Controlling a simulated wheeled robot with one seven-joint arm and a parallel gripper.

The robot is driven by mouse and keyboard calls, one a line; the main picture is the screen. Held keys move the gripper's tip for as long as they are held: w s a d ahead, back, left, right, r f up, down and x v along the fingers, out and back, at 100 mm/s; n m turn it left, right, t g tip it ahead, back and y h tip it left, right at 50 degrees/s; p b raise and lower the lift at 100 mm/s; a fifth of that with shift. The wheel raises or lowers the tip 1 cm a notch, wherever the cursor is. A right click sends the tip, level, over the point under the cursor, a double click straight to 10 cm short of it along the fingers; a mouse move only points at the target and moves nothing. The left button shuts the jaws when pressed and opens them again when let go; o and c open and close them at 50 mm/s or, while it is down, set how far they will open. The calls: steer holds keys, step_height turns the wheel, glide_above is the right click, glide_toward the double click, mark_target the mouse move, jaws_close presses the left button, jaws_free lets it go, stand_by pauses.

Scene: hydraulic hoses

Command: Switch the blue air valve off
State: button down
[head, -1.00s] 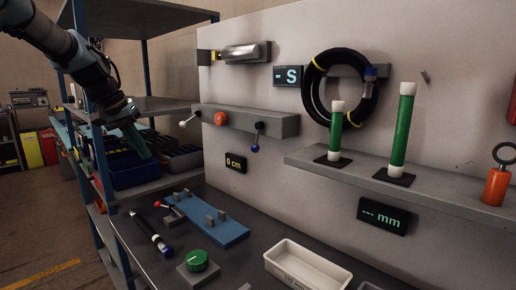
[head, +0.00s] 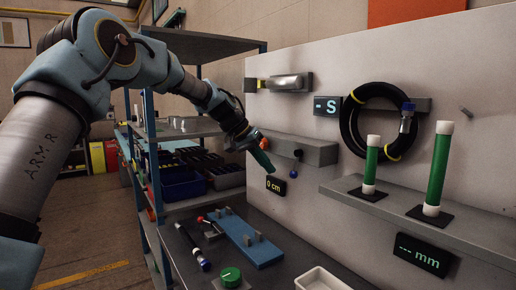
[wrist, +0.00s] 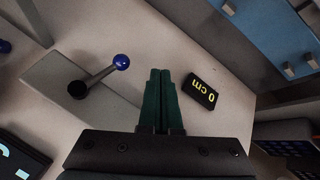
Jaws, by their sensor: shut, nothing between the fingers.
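The blue air valve is a metal lever with a blue ball knob (wrist: 122,62) on a grey wall block. In the wrist view the lever slants away from a black pivot (wrist: 77,89). My gripper (head: 270,171) has green fingers and is in front of the block, left of the valve. In the wrist view the closed fingertips (wrist: 160,72) are beside the blue knob with a small gap between them.
A black "0 cm" display (head: 276,185) is below the block, close to my fingers. Below are a blue fixture (head: 250,238), a green knob (head: 230,277) and a white tray (head: 322,281). To the right, a shelf (head: 350,207) holds two green cylinders. Blue bins stand left.

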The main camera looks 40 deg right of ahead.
mark_target(296, 166)
steer(key=s+d+p, duration=0.1)
steer(key=s+d, duration=0.1)
steer(key=s, duration=0.1)
steer(key=shift+s+f+p, duration=0.1)
steer(key=shift+s+p, duration=0.15)
steer(key=shift+p, duration=0.1)
steer(key=shift+s+f+b, duration=0.5)
steer(key=shift+s+b, duration=0.2)
steer(key=shift+b, duration=0.5)
steer(key=shift+r, duration=0.1)
